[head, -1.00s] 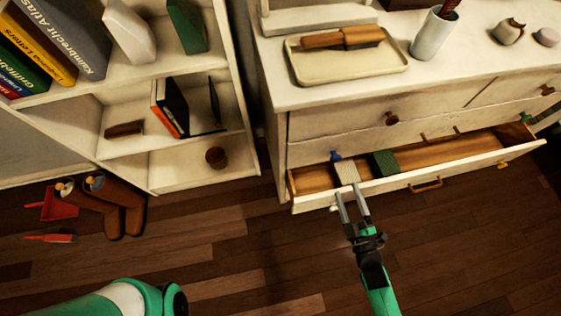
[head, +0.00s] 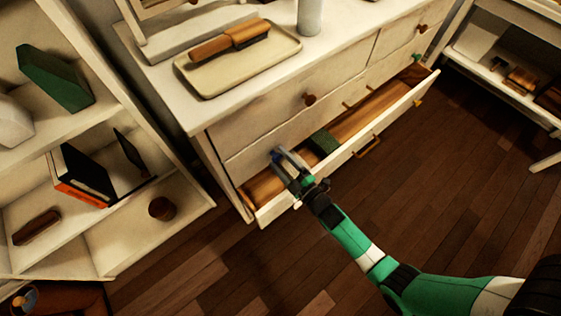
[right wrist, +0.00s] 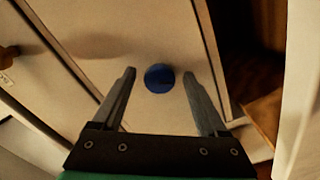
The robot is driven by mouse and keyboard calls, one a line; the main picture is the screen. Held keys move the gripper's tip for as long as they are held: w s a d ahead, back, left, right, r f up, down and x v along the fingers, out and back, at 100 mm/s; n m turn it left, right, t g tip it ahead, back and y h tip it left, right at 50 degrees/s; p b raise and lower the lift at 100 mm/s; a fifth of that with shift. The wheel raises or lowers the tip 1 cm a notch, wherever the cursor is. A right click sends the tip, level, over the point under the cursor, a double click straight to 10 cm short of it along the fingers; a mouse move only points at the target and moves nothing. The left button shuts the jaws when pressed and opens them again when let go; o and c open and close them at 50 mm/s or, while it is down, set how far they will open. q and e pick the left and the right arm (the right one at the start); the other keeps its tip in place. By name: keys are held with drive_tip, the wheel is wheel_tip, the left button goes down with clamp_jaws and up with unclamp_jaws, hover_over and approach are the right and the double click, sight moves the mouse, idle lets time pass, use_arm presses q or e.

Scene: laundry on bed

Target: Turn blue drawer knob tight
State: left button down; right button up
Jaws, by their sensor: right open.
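The blue knob (right wrist: 159,77) is round and sits on a white panel in the right wrist view. My right gripper (right wrist: 160,90) is open, with one finger on each side of the knob and visible gaps between. In the head view my right gripper (head: 284,162) is over the left end of the open drawer (head: 340,168), with a bit of blue (head: 276,155) at its fingertips. Contact with the knob cannot be told there. My left gripper is out of view.
A green block (head: 325,141) lies in the drawer beside my gripper. The dresser top (head: 190,115) bears a tray (head: 205,84) with a brush (head: 232,40). A shelf (head: 120,240) stands at left. The wooden floor (head: 450,200) at right is clear.

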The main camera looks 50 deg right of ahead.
clamp_jaws()
idle(0.3)
drive_tip(key=shift+m, duration=0.3)
